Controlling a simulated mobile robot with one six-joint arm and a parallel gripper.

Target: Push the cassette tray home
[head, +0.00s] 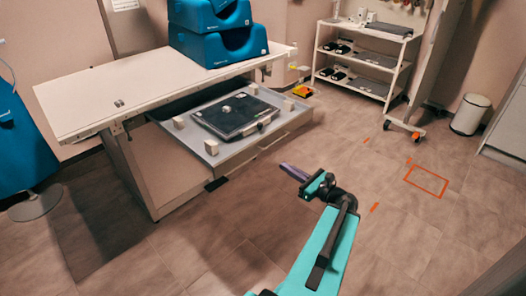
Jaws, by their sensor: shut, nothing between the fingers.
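The cassette tray (212,149) is a grey drawer-like tray pulled out from under the white table. A flat black cassette (236,116) with a handle at its front edge lies on it. Several small pale blocks stand around the cassette. My gripper (284,166) is at the end of my teal arm, in front of the tray and to the right of its middle. Its fingers are together and hold nothing. The gripper appears apart from the tray front, though the gap is hard to judge.
The white table (90,98) stands above the tray, with blue padded supports (215,30) at its back. A shelf rack (365,55) and a white bin (470,113) stand at the back right. Orange marks (427,181) lie on the floor. The floor right of my arm is clear.

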